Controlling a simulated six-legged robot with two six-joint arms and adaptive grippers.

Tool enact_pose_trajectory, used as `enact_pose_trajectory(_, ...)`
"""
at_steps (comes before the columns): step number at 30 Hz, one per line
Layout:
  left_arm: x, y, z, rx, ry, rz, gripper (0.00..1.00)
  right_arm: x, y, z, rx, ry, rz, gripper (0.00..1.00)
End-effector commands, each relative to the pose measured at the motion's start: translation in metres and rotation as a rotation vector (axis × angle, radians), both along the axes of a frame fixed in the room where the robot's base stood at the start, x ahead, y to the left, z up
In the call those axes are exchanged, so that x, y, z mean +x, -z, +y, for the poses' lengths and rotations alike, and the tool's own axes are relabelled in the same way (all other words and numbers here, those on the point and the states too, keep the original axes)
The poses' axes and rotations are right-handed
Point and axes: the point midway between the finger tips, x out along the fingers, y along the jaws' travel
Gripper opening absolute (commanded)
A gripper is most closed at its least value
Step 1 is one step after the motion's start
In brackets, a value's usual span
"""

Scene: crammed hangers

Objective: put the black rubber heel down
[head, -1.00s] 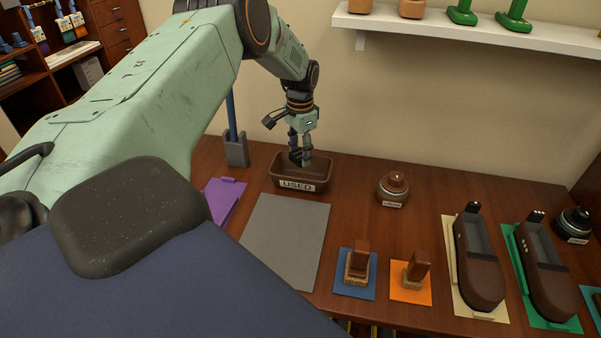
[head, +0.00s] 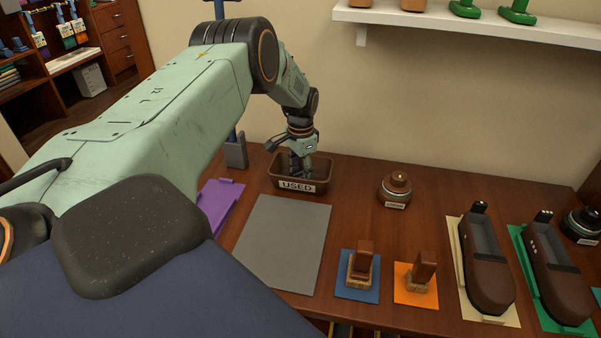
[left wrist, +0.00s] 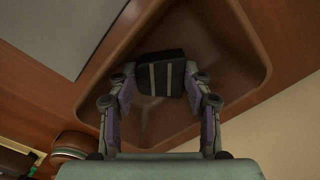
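The black rubber heel (left wrist: 160,76) is a dark block with two pale stripes, seen between my left fingertips in the left wrist view. My left gripper (head: 301,174) reaches down into the brown tray labelled USED (head: 297,186); it also shows in the left wrist view (left wrist: 160,82), its fingers closed in on the heel's two sides. The tray's inner walls surround the heel in the left wrist view (left wrist: 245,45). I cannot tell whether the heel touches the tray's floor. In the head view the fingers and tray wall hide the heel. My right gripper is not in view.
A grey mat (head: 284,243) lies in front of the tray, with a purple tray (head: 219,205) to its left. A round brown container (head: 394,188) stands to the right.

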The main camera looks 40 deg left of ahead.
Motion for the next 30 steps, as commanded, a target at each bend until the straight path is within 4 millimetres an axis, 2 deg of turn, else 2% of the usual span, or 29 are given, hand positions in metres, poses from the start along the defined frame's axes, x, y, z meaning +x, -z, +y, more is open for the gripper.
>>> enact_pose_trajectory(3, 0.000, 0.000, 0.000, 0.000, 0.000, 0.000, 0.57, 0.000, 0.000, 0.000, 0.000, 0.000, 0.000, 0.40)
enact_pose_trajectory(14, 0.000, -0.006, 0.000, 0.000, 0.000, 0.000, 0.57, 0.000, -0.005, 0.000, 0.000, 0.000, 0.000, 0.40)
enact_pose_trajectory(24, 0.000, -0.074, 0.000, -0.001, -0.001, -0.002, 0.57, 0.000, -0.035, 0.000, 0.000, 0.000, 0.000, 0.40)
enact_pose_trajectory(30, 0.000, -0.108, 0.000, 0.000, 0.000, -0.001, 0.57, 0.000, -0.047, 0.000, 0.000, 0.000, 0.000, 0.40)
